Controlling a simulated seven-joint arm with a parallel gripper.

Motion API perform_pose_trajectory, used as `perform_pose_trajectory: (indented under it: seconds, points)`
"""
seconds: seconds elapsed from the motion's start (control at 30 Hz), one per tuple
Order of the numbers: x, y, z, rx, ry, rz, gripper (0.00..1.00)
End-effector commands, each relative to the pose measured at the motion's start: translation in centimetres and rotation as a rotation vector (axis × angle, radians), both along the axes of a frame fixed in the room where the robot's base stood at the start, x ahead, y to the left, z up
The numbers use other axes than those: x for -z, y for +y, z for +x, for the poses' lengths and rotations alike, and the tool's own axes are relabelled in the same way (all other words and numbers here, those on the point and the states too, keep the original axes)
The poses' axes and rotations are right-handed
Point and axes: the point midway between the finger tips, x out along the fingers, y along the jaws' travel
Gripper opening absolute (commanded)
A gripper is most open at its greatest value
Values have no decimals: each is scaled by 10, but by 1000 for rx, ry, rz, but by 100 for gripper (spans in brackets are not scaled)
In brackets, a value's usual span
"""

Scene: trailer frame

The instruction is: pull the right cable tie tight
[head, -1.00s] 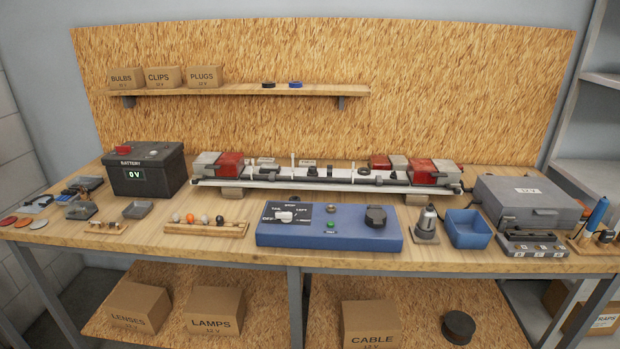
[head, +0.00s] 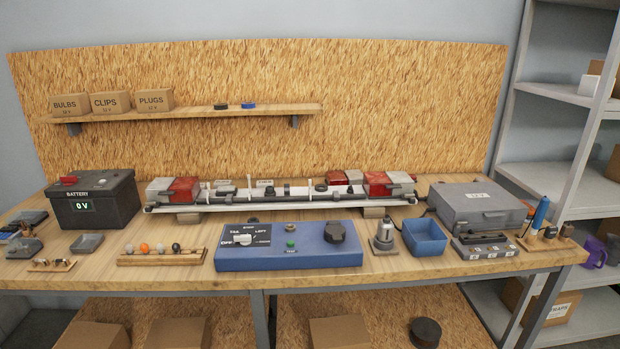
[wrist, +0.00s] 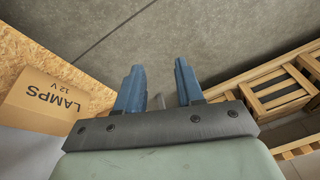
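The trailer light bar (head: 280,199) lies across the back of the bench on wooden blocks. Two thin white upright strips, which look like the cable ties, stand up from it. The right cable tie (head: 309,188) is right of the bar's middle, and the left one (head: 208,190) is near the left red lamp. How tight their loops are is too small to tell. My gripper (wrist: 159,70) shows only in the wrist view, with its blue fingers apart and nothing held between them. It is away from the bar, over grey floor.
A blue control box (head: 290,259) stands in front of the bar. A battery (head: 93,202) is at left, and a grey case (head: 476,203) and blue bin (head: 424,237) are at right. A lamps box (wrist: 45,100) and wooden pallets (wrist: 275,98) flank my gripper.

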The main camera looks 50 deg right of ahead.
Motion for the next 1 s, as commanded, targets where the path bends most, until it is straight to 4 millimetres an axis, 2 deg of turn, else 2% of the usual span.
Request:
perform_pose_trajectory:
  seconds: [0.03, 0.2, 0.4, 0.5, 0.63, 0.77, 1.0]
  points:
    - [-14, 12, 23, -21, -49, 14, 37]
    - [-68, 46, 84, -81, -207, 57, 37]
    - [-140, 70, 150, -120, -370, 93, 37]
    - [-178, 74, 181, -127, -441, 105, 37]
    - [-230, 70, 218, -125, -522, 114, 37]
    - [-284, 58, 253, -113, -593, 119, 37]
    - [-388, 22, 307, -83, -713, 115, 37]
